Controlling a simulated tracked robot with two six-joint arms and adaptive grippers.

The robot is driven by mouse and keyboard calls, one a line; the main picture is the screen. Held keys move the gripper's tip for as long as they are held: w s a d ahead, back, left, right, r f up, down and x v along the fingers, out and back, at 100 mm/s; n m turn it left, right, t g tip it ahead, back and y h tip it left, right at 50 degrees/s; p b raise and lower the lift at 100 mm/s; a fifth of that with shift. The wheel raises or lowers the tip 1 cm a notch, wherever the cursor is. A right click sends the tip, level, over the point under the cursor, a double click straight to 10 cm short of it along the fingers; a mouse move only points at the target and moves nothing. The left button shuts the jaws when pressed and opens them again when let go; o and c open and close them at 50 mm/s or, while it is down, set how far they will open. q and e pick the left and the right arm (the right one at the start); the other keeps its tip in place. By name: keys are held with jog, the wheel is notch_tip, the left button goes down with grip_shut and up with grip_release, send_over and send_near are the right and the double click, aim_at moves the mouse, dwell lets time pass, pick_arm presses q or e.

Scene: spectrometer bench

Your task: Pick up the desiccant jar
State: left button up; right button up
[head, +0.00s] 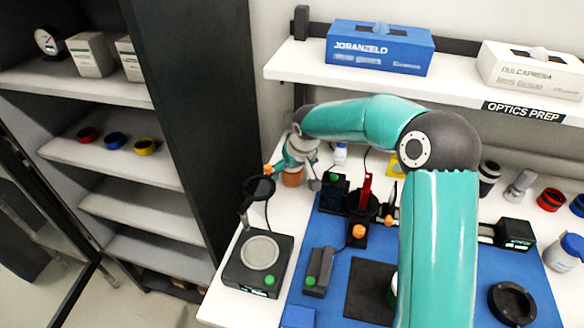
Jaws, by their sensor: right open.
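A small orange-brown jar (292,180), which looks like the desiccant jar, stands on the white bench near its back left corner. My right gripper (292,172) is over it, reaching in from the right along a long teal arm. The gripper is open, with its fingers around the jar's upper part. The gripper hides the top of the jar, and I cannot tell whether the fingers touch it. My left gripper is not in view.
A black stirrer-like device with a round plate (259,252) and a dark magnifier disc (259,188) stand left of the blue mat (333,259). A white bottle (340,153) stands behind. A shelf (455,96) with boxes hangs above; an open cabinet (110,150) is left.

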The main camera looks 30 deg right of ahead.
jog(key=shift+w+f, duration=0.25)
jog(key=shift+f, duration=0.4)
jog(key=c, duration=1.3)
jog(key=shift+d+r, duration=0.1)
